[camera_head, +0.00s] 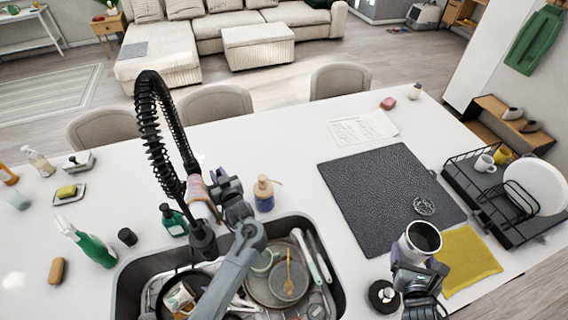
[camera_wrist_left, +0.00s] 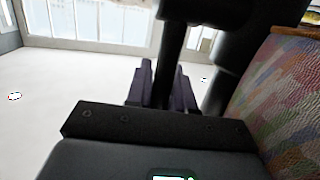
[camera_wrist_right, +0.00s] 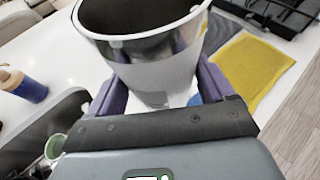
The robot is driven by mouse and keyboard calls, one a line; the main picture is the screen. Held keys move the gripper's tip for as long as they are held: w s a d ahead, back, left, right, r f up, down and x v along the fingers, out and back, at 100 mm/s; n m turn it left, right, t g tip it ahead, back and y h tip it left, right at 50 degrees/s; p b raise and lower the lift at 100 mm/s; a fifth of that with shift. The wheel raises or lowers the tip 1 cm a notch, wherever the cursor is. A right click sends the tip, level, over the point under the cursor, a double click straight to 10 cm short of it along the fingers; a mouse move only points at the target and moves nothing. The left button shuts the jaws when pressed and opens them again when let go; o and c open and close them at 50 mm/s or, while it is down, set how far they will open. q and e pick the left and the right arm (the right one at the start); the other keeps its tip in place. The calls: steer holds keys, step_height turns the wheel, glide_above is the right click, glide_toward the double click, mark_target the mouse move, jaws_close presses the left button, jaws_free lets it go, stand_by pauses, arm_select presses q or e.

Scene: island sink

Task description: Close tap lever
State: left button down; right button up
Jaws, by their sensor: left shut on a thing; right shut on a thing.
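The black tap (camera_head: 203,240) stands at the back of the sink, with a tall coiled spring hose (camera_head: 150,110). My left gripper (camera_head: 220,185) is beside the tap. In the left wrist view its purple fingers (camera_wrist_left: 166,90) are shut on a slim black rod (camera_wrist_left: 172,50), which looks like the tap lever and joins a thicker black body above. In the head view this rod is hidden. My right gripper (camera_head: 418,268) is shut on a metal cup (camera_head: 420,240), right of the sink. The cup is upright, with its dark open mouth visible in the right wrist view (camera_wrist_right: 150,60).
The sink (camera_head: 125,285) holds plates, a cup and utensils. A soap dispenser (camera_head: 264,195), dark bottle (camera_head: 174,222) and green spray bottle (camera_head: 95,250) stand near it. A grey mat (camera_head: 375,190), yellow cloth (camera_head: 466,260) and dish rack (camera_head: 480,205) lie right. The back counter is mostly clear.

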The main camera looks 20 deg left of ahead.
steer(key=shift+r, duration=0.15)
arm_select(q)
steer(key=c, duration=1.1)
jaws_free()
steer(key=shift+w, duration=0.1)
arm_select(e)
steer(key=shift+r, duration=0.15)
